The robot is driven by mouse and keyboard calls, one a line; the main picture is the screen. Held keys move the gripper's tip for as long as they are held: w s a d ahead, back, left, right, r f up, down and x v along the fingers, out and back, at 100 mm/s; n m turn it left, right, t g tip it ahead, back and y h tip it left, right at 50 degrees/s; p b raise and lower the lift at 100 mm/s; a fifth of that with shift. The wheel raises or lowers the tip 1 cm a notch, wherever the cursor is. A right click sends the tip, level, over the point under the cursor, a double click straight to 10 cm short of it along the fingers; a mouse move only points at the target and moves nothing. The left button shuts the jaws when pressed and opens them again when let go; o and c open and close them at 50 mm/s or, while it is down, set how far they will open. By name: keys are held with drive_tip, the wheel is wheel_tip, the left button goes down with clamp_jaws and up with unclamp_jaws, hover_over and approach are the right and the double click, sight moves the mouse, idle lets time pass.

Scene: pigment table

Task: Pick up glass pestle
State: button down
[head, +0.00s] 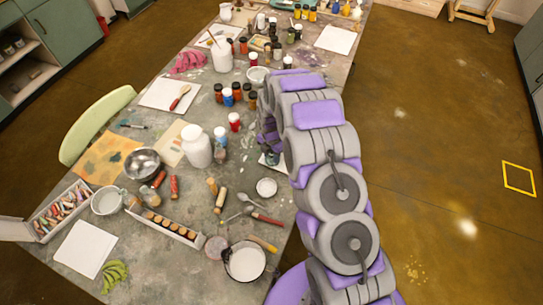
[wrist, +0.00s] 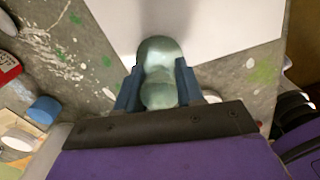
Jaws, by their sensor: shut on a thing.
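The glass pestle (wrist: 159,50) is a smooth, rounded, pale green-blue piece in the wrist view. My gripper (wrist: 158,78) is shut on it, with one dark blue finger on each side. Behind the pestle lies a white sheet (wrist: 225,30); I cannot tell whether the pestle touches it. In the head view my gripper (head: 271,158) is low over the right side of the table, mostly hidden by my arm. Only a small dark teal patch shows there, so the pestle is hard to make out.
The paint-stained table (head: 240,180) is crowded. A white jar (head: 197,150), a metal bowl (head: 142,164), a small white dish (head: 266,187), a red-handled spatula (head: 268,219) and a pot (head: 245,262) stand left of and below my gripper. Open floor (head: 430,130) lies to the right.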

drive_tip(key=shift+d+r, duration=0.1)
drive_tip(key=shift+d, duration=0.35)
drive_tip(key=r, duration=0.1)
drive_tip(key=d+r, duration=0.1)
drive_tip(key=r+p, duration=0.1)
drive_tip(key=shift+s+d+r, duration=0.1)
drive_tip(key=shift+d+r, duration=0.15)
drive_tip(key=shift+d, duration=0.1)
drive_tip(key=s+d+r+p, duration=0.1)
drive_tip(key=s+d, duration=0.2)
drive_tip(key=d, duration=1)
drive_tip(key=shift+s+d+p, duration=0.2)
drive_tip(key=shift+d+p, duration=0.1)
drive_tip(key=shift+p, duration=0.05)
